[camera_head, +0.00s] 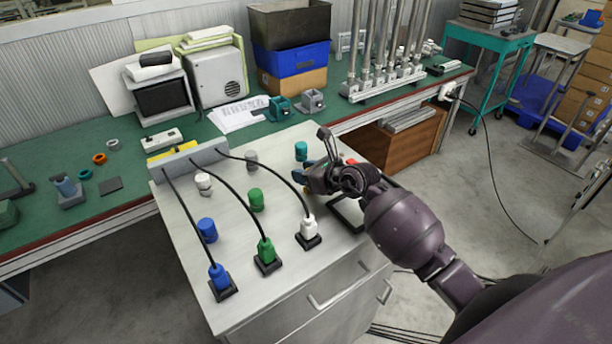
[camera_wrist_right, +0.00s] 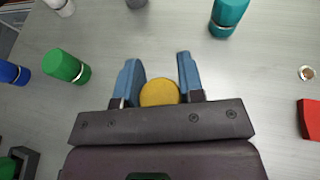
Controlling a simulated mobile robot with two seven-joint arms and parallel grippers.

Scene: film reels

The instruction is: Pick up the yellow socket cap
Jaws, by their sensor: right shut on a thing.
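The yellow socket cap (camera_wrist_right: 159,92) shows as a round yellow top in the right wrist view, between the blue fingers of my right gripper (camera_wrist_right: 157,66). The gripper is shut on it, with a finger on either side. The palm hides the cap's near edge. In the head view my right gripper (camera_head: 309,176) is low over the right part of the grey cabinet top (camera_head: 235,270), and the cap is mostly hidden there. I cannot tell whether the cap touches the surface. My left gripper is not in view.
A teal cap (camera_head: 301,151) stands beyond the gripper, a green cap (camera_head: 256,200) left of it, and a blue cap (camera_head: 207,230) farther left. A red piece (camera_wrist_right: 308,119) lies to the right. Black cables run to blue, green and white plugs (camera_head: 309,228) in front.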

